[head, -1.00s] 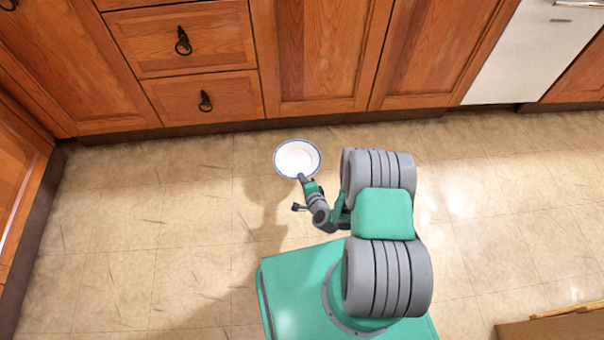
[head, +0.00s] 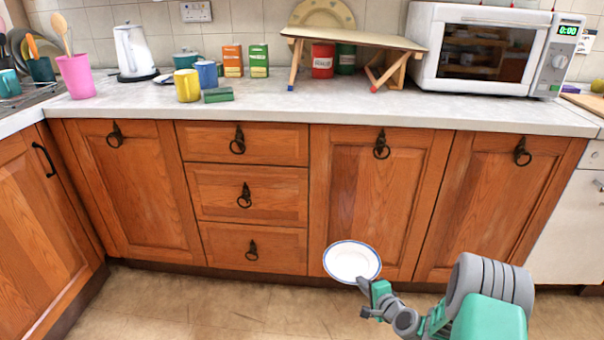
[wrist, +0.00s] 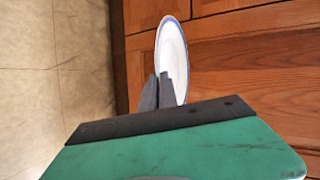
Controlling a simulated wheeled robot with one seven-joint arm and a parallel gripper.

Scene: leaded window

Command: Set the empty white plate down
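The white plate (head: 352,262) has a blue rim and is empty. My gripper (head: 364,284) is shut on the plate's near edge and holds it in the air in front of the lower cabinet doors. In the wrist view, the plate (wrist: 174,58) shows nearly edge-on beyond the fingers of my gripper (wrist: 159,90), which close on its rim. The plate is well below the countertop (head: 270,112), with the floor beneath it.
On the counter stand a pink utensil cup (head: 76,76), a white kettle (head: 137,50), a yellow mug (head: 187,86), a blue mug (head: 207,74), a small raised wooden shelf (head: 350,39) and a microwave (head: 490,50).

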